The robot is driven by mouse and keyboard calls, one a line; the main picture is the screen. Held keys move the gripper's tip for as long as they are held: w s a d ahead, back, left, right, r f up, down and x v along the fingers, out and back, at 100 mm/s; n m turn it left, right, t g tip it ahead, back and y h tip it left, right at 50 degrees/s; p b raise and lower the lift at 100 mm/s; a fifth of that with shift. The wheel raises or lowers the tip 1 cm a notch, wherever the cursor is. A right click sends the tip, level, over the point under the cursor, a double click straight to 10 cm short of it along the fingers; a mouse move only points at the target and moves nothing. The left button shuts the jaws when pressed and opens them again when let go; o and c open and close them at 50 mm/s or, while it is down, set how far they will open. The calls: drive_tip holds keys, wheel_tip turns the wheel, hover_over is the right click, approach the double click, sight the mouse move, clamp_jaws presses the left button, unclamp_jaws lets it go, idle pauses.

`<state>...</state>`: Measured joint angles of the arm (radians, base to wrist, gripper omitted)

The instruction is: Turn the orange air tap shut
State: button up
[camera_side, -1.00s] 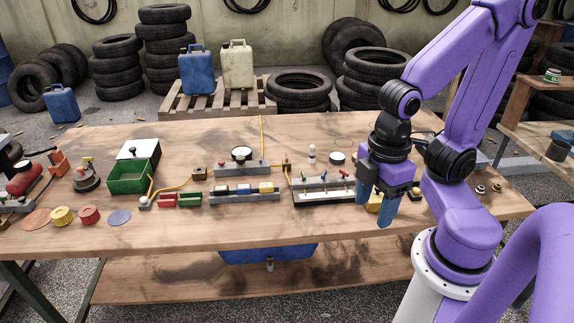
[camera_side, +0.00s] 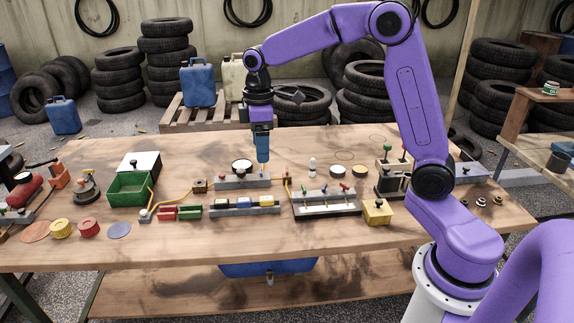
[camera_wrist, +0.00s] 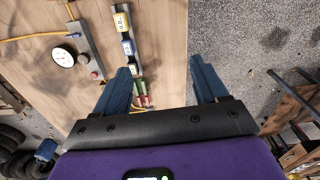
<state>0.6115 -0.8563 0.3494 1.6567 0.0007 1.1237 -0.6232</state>
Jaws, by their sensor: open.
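The gauge rail (camera_wrist: 85,45) also shows there.
A gauge (camera_side: 242,165) stands on the rail. A block with coloured blocks (camera_side: 244,208), a white panel with small coloured levers (camera_side: 327,205), a green bin (camera_side: 130,190) and a yellow box (camera_side: 377,211) are nearby.

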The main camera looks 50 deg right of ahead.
drive_tip(key=w+d+f+m, duration=0.1)
drive_tip(key=w+d+f, duration=0.1)
drive_tip(key=w+d, duration=0.6)
approach(287, 168)
drive_tip(key=shift+m, duration=0.4)
wheel_tip(287, 168, down, 8)
drive_tip(key=shift+w+f, duration=0.1)
drive_tip(key=c, duration=1.1)
